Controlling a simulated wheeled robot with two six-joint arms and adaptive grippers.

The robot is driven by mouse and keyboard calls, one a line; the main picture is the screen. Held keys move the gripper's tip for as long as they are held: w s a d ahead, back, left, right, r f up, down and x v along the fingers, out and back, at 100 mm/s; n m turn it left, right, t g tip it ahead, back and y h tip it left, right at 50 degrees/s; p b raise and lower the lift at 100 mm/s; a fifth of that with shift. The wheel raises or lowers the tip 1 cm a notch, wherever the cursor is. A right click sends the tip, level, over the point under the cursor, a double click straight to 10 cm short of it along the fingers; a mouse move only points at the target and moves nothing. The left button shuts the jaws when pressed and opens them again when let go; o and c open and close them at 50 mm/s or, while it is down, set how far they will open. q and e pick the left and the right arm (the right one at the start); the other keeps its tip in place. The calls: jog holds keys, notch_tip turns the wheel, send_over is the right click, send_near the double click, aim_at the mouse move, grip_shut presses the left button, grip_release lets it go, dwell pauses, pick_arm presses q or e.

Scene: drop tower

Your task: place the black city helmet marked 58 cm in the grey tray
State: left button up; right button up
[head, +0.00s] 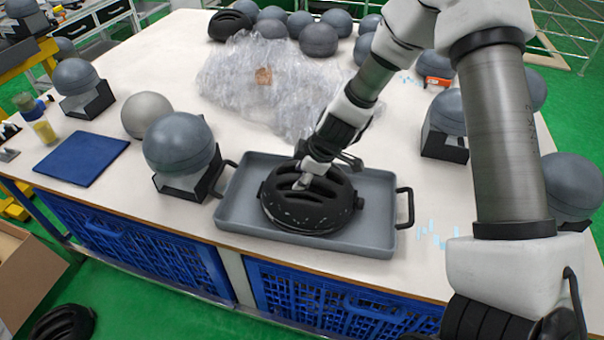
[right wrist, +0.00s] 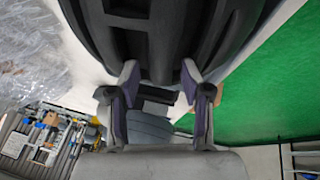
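A black vented helmet (head: 308,206) sits inside the grey tray (head: 375,243), dome up; I cannot read any size mark on it. Its underside is hidden, but it looks down on the tray floor. My right gripper (head: 303,182) reaches down onto the helmet's top from the upper right. In the right wrist view the helmet (right wrist: 160,40) fills the top, and a part of its shell lies between the two fingertips of the right gripper (right wrist: 160,75), which look closed against it. My left gripper is out of view.
Grey headforms on black stands (head: 185,150) flank the tray. A blue mat (head: 82,159) lies at the left, clear plastic wrap (head: 250,85) behind. Another black helmet (head: 230,25) is at the back, one more (head: 62,325) near the floor. The table's front edge is just before the tray.

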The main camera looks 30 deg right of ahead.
jog(key=shift+r, duration=0.15)
jog(key=shift+r+p, duration=0.3)
jog(key=shift+p, duration=0.05)
jog(key=p+v, duration=1.2)
jog(key=s+a+f+m+g, duration=0.2)
jog(key=s+a+f+m, duration=0.2)
jog(key=s+f, duration=0.5)
jog(key=s+a+f+m+g+h, duration=0.1)
jog(key=s+a+f+m, duration=0.3)
jog(key=s+f, duration=0.6)
jog(key=s+m+g, duration=0.1)
jog(key=s+m, duration=0.1)
jog(key=s, duration=0.2)
jog(key=shift+a+m+g+h, duration=0.2)
jog(key=shift+m+g+h, duration=0.1)
jog(key=shift+m+g, duration=0.1)
